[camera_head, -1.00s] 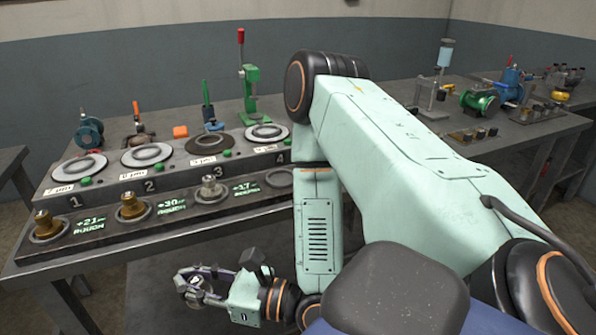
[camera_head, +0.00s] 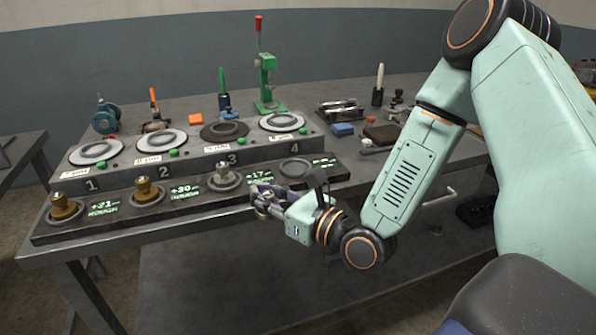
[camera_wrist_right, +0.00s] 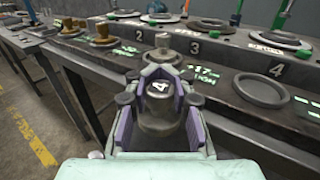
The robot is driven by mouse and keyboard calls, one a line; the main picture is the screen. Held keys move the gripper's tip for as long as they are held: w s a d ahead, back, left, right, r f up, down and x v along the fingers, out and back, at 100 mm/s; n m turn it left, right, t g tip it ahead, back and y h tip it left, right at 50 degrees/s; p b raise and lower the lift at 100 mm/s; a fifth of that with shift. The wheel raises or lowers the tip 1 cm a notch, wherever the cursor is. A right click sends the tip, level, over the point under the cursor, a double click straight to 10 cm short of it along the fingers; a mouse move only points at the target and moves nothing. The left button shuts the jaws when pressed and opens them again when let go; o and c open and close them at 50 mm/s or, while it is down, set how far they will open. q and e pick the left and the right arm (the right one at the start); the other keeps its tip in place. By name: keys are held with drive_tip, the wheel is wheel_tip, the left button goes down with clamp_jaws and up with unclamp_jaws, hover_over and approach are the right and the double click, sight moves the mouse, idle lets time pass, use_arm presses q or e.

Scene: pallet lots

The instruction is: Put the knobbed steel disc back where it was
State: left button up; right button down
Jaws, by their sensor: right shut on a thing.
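My right gripper (camera_head: 266,205) is shut on a grey steel knobbed disc (camera_wrist_right: 158,122), whose top is marked 4 in the right wrist view. In the head view the gripper hides most of this disc. It is held in front of the bench's front edge, lower left of station 4. The round seat at station 4 (camera_head: 297,168) is empty; it also shows in the right wrist view (camera_wrist_right: 263,90), ahead and to the right of the held disc. Another steel knobbed piece (camera_head: 223,174) stands upright in seat 3. My left gripper is not in view.
Brass knobbed pieces stand in seat 1 (camera_head: 64,206) and seat 2 (camera_head: 146,190). A raised step behind carries a row of round plates (camera_head: 282,122). A green press (camera_head: 267,80) and small tools stand at the back. Floor is open before the bench (camera_head: 130,242).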

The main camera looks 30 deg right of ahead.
drive_tip(key=w+d+r+m+t+h+b, duration=0.15)
drive_tip(key=w+d+r+m+h, duration=0.3)
drive_tip(key=w+d+r, duration=0.55)
drive_tip(key=shift+n+g+h, duration=0.25)
drive_tip(key=shift+n+h, duration=0.2)
drive_tip(key=f, duration=0.1)
drive_tip(key=s+d+f+b, duration=0.1)
drive_tip(key=f, duration=0.1)
drive_tip(key=d+f+b, duration=0.1)
drive_tip(key=f, duration=0.1)
drive_tip(key=shift+s+d, duration=0.15)
drive_tip(key=shift+s, duration=0.05)
drive_tip(key=shift+s+f+b, duration=0.1)
drive_tip(key=shift+f+b, duration=0.2)
drive_tip(key=shift+f, duration=0.2)
wheel_tip(320, 180, down, 2)
drive_tip(key=shift+f+b, duration=0.15)
drive_tip(key=shift+b, duration=0.35)
drive_tip(key=shift+f, duration=0.2)
